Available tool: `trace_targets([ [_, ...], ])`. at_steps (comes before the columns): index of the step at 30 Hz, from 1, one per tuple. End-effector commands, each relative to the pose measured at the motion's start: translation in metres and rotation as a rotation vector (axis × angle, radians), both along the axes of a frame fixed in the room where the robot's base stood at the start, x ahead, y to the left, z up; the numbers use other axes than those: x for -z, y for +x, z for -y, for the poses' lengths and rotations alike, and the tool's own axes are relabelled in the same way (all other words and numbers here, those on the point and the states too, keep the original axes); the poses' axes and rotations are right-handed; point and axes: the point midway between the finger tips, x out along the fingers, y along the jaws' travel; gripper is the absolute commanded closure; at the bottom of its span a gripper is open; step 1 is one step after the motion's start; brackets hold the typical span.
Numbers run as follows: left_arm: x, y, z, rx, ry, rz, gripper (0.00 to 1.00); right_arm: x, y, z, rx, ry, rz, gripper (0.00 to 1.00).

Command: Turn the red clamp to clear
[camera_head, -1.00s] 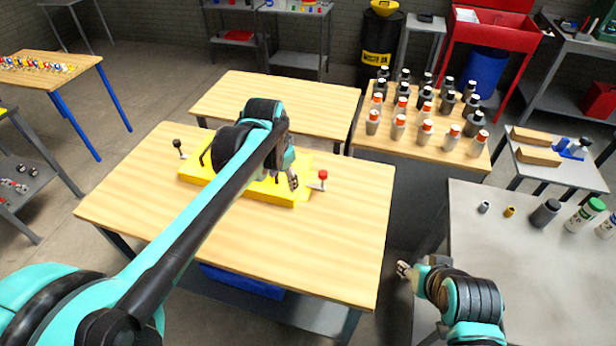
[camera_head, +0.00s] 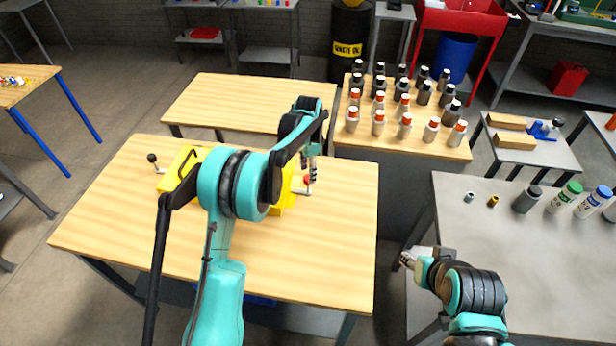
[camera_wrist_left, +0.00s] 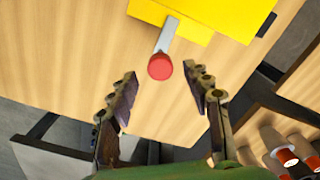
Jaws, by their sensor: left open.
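The red clamp (camera_head: 308,180) has a red knob on a grey metal arm and sticks out from the right side of the yellow chassis (camera_head: 288,199) on the wooden table. In the left wrist view the red knob (camera_wrist_left: 160,66) lies between and just beyond my open fingertips, with its arm running up to the yellow chassis (camera_wrist_left: 222,18). My left gripper (camera_head: 313,176) is above and beside the red knob, open and empty. My left arm hides much of the chassis. My right gripper (camera_head: 405,261) is over the edge of the grey table; its fingers are too small to read.
A black-knobbed clamp (camera_head: 153,159) stands at the chassis's left side. Several bottles (camera_head: 403,110) stand on the wooden table behind right. The grey table (camera_head: 470,235) at right holds small parts and bottles. The wooden table (camera_head: 340,245) is clear in front of the red clamp.

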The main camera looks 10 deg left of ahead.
Motion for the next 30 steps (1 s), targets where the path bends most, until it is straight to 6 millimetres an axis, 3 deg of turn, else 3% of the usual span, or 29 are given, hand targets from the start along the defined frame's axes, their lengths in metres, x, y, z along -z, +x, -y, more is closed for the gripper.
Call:
trace_targets([
  [6, 0.023, 0.000, 0.000, -0.001, 0.000, 0.000, 0.51, 0.006, 0.000, 0.000, 0.000, 0.000, 0.000, 0.55],
  [15, 0.025, 0.000, 0.000, -0.001, 0.001, 0.001, 0.51, 0.005, 0.000, 0.000, 0.000, 0.000, 0.000, 0.55],
  [21, 0.025, 0.000, 0.000, -0.001, 0.001, 0.001, 1.00, 0.005, 0.000, 0.000, 0.000, 0.000, 0.000, 0.55],
  [30, 0.025, 0.000, 0.000, -0.020, 0.000, 0.000, 1.00, 0.006, 0.000, 0.000, 0.000, 0.000, 0.000, 0.55],
])
